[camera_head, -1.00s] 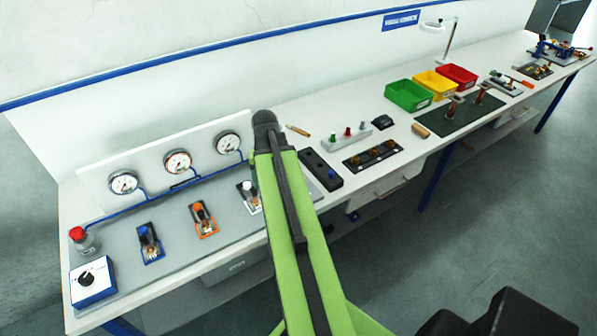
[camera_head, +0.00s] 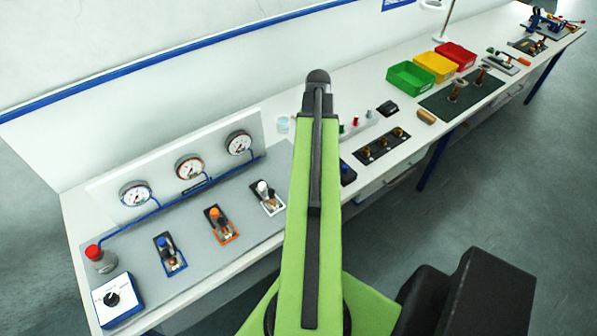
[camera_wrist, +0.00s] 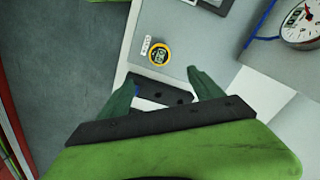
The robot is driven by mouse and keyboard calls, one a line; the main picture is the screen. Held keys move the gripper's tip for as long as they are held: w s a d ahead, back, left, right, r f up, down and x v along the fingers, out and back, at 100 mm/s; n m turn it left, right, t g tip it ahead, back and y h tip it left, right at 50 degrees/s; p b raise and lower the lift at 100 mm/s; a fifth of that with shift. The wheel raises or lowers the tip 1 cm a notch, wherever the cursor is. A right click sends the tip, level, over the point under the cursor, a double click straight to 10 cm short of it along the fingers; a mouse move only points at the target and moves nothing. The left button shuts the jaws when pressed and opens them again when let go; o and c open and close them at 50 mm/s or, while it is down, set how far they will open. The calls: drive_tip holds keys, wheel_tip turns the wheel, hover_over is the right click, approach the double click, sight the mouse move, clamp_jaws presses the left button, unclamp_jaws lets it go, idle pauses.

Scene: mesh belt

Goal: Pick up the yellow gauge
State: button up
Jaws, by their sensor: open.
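The yellow gauge (camera_wrist: 159,55) is a small round piece with a yellow rim and a digital face, seen in the wrist view. It lies on a light grey surface, with a small white label (camera_wrist: 146,44) beside it. My gripper (camera_wrist: 160,78) is open, its two dark green fingers spread apart below the gauge in the picture. The gauge shows just beyond the fingertips, with nothing between the fingers holding it. I cannot tell the height of the fingers above the surface. In the head view my arm covers part of the bench, and neither the gauge nor the gripper shows.
In the head view the long white bench has a panel with three dials (camera_head: 189,167), valve blocks (camera_head: 221,225), a blue-white knob box (camera_head: 114,299) and a red-capped bottle (camera_head: 100,258). Green (camera_head: 411,77), yellow (camera_head: 435,66) and red (camera_head: 456,56) bins stand farther right. A dial (camera_wrist: 302,22) shows in the wrist view.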

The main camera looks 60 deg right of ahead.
wheel_tip(320, 180, down, 12)
drive_tip(key=b, duration=1.2)
drive_tip(key=shift+w+f, duration=0.1)
drive_tip(key=shift+f, duration=0.1)
drive_tip(key=shift+r, duration=0.1)
drive_tip(key=f+b, duration=0.2)
drive_tip(key=b, duration=0.1)
drive_tip(key=f+b, duration=0.2)
drive_tip(key=f, duration=0.1)
drive_tip(key=shift+s+a+f+b, duration=0.1)
drive_tip(key=shift+s+f+b, duration=0.15)
drive_tip(key=shift+b, duration=0.15)
drive_tip(key=shift+r, duration=0.2)
drive_tip(key=shift+c, duration=0.3)
clamp_jaws()
